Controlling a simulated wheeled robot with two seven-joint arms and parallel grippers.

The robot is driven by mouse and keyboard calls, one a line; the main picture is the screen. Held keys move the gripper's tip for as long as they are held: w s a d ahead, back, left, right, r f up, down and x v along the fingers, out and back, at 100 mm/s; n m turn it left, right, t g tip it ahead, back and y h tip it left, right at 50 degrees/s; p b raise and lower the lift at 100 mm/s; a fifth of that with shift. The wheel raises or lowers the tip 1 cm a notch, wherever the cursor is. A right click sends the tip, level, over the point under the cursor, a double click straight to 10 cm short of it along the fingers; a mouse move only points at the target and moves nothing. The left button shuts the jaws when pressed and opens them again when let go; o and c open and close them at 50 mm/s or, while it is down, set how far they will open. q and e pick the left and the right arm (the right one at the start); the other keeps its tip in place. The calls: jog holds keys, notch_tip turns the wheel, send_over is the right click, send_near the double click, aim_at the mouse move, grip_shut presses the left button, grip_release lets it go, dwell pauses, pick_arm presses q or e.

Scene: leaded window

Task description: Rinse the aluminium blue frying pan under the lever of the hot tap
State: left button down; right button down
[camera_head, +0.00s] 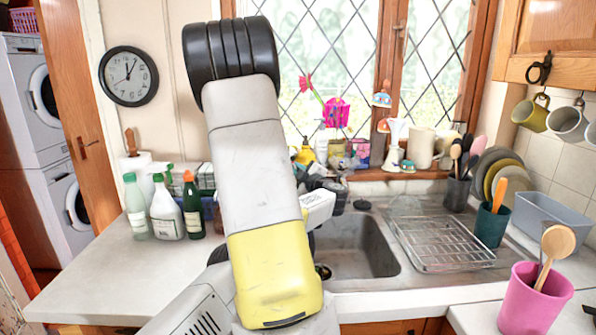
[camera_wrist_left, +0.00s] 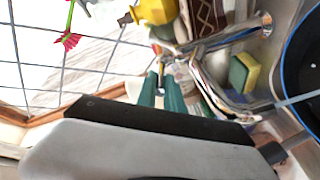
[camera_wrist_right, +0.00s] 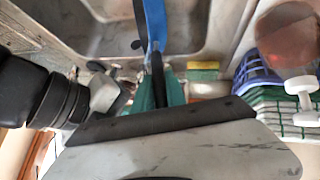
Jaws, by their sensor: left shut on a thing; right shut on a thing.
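The blue frying pan (camera_wrist_left: 301,65) shows at the right edge of the left wrist view, with a blue rim and dark inside. In the right wrist view the pan (camera_wrist_right: 155,22) appears as a narrow blue strip over the sink. My right gripper (camera_wrist_right: 158,85) is shut on its dark handle (camera_wrist_right: 157,65). The chrome tap (camera_wrist_left: 225,38) stands in the left wrist view. My left gripper (camera_wrist_left: 162,82) is shut at the tap's end, apparently on its lever, which the fingers mostly cover. In the head view, my left arm hides the pan and tap.
The sink (camera_head: 375,250) has a wire drying rack (camera_head: 440,240) on its right. A yellow and green sponge (camera_wrist_left: 243,73) lies near the tap. Several bottles (camera_head: 166,212) stand on the left counter. A pink pot (camera_head: 530,300) stands at front right.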

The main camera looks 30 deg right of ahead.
pick_arm(q)
jog(key=shift+r+h, duration=0.1)
jog(key=shift+h, duration=0.2)
dwell(0.4)
jog(key=shift+r+m, duration=0.1)
jog(key=shift+m, duration=0.3)
jog(key=shift+w+a+h, duration=0.1)
jog(key=shift+a+h, duration=0.1)
jog(key=shift+h, duration=0.3)
jog(key=shift+a, duration=0.1)
jog(key=shift+f, duration=0.2)
jog(key=c, duration=1.5)
grip_release()
jog(key=v, duration=1.2)
jog(key=shift+a+r, duration=0.1)
jog(key=shift+r, duration=0.05)
